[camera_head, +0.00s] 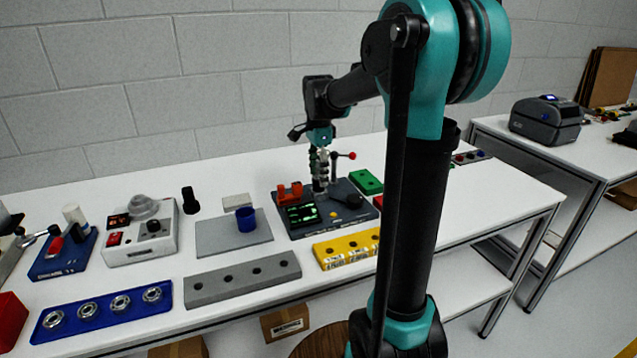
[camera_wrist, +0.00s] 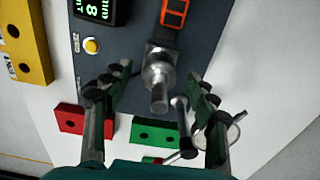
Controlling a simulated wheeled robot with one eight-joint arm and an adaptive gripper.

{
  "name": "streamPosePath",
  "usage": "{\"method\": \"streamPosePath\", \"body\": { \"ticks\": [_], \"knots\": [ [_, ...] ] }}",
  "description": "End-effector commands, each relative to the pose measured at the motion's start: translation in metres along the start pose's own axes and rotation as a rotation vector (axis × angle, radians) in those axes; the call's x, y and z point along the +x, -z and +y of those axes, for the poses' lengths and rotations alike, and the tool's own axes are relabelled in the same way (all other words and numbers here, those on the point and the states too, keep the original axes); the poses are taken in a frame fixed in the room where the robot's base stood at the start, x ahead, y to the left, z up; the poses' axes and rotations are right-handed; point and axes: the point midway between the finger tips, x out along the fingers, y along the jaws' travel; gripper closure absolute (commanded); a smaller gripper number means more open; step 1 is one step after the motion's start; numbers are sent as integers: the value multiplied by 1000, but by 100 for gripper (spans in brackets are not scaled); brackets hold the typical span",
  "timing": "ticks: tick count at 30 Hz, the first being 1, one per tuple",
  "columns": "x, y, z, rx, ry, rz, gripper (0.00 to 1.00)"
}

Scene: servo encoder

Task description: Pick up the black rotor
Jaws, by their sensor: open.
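No part is clearly recognisable as the black rotor. A black upright cylindrical piece (camera_head: 190,201) stands on the table between the grey-white machine and the grey plate; I cannot tell whether it is the rotor. My gripper (camera_head: 320,170) is above the dark blue station (camera_head: 290,228), well to the right of that piece. In the wrist view my gripper (camera_wrist: 158,106) is open, with fingers apart on both sides. A metal spindle (camera_wrist: 158,82) on the station shows between the fingers, and a dark lever (camera_wrist: 183,125) lies near the right finger. Nothing is held.
A red-tipped lever (camera_head: 343,155) stands up beside my gripper. Around the station are a green block (camera_head: 366,181), a yellow block (camera_head: 347,250), a grey plate with a blue cup (camera_head: 246,219), a grey holed bar (camera_head: 243,281) and a blue tray of rings (camera_head: 102,311). White table shows between them.

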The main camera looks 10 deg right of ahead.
Motion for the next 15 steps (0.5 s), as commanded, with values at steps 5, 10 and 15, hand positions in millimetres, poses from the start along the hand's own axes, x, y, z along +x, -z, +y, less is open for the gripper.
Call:
{"method": "streamPosePath", "body": {
  "ticks": [5,10,15],
  "knots": [
    [6,0,0,0,0,0,42],
    [6,0,0,0,0,0,46],
    [6,0,0,0,0,0,68]
  ]
}}
